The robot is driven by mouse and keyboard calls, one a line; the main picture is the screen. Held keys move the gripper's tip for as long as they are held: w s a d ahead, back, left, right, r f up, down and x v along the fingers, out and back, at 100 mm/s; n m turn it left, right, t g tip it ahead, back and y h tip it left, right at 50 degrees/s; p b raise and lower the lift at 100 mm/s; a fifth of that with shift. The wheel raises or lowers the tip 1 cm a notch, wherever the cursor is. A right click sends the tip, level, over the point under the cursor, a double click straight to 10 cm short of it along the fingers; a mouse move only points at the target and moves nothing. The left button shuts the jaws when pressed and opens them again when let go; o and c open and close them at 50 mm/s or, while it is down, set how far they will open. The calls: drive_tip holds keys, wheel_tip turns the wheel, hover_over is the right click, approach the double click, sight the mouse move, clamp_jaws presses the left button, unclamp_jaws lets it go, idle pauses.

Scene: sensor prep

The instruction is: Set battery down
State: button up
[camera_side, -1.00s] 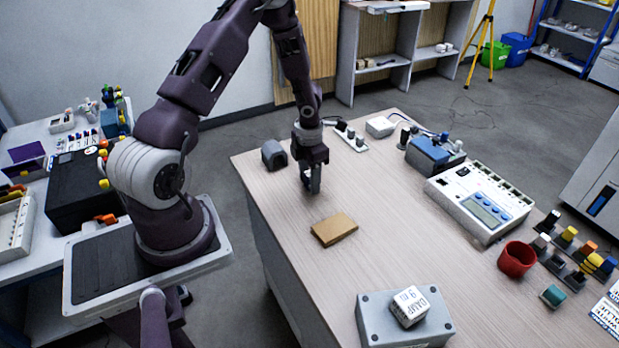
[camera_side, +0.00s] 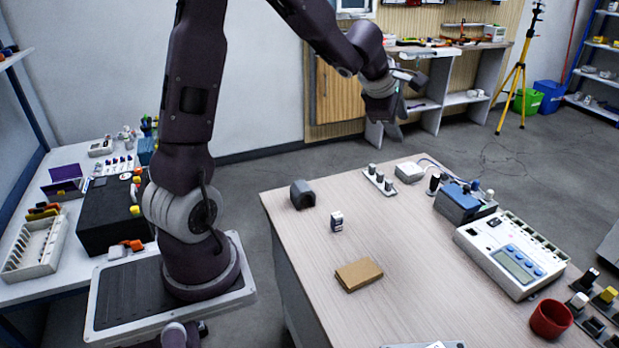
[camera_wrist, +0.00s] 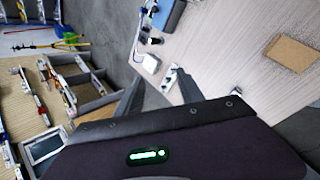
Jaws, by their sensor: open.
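The battery, a small white block with dark markings (camera_side: 337,221), stands upright on the wooden table (camera_side: 400,240). It is between a dark grey rounded block and a flat tan pad, touching neither. A small pale thing (camera_wrist: 236,92) on the table in the wrist view looks like the battery, too small to be sure. My gripper (camera_side: 385,133) is raised well above and behind the table, far from the battery. Its two fingers are spread and empty, as the wrist view also shows (camera_wrist: 160,88).
The tan pad (camera_side: 359,274) lies in front of the battery. The dark grey block (camera_side: 302,194) is behind it to the left. A strip with knobs (camera_side: 379,181), a blue-topped box (camera_side: 463,203), a meter (camera_side: 510,254) and a red cup (camera_side: 551,318) stand rightward. Table around the battery is clear.

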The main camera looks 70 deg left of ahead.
drive_tip(key=s+d+r+m+t+h, duration=0.1)
drive_tip(key=s+d+r+m+h, duration=0.15)
drive_tip(key=d+r+m, duration=0.55)
drive_tip(key=s+d+r+m+t+h, duration=0.2)
drive_tip(key=s+d+r+m, duration=0.15)
drive_tip(key=d+m, duration=0.45)
drive_tip(key=s+d+f+m+g, duration=0.2)
drive_tip(key=s+d+m, duration=0.3)
drive_tip(key=s, duration=0.5)
drive_tip(key=s+a+f+m+g+y, duration=0.1)
drive_tip(key=s+a+f+m, duration=0.1)
drive_tip(key=s, duration=0.5)
drive_tip(key=s+a+f+m+g+y, duration=0.1)
drive_tip(key=s+a+f+m, duration=0.1)
drive_tip(key=s, duration=0.5)
drive_tip(key=shift+s+f+m+g, duration=0.3)
drive_tip(key=shift+s+f+m, duration=0.1)
drive_tip(key=shift+f+m, duration=0.15)
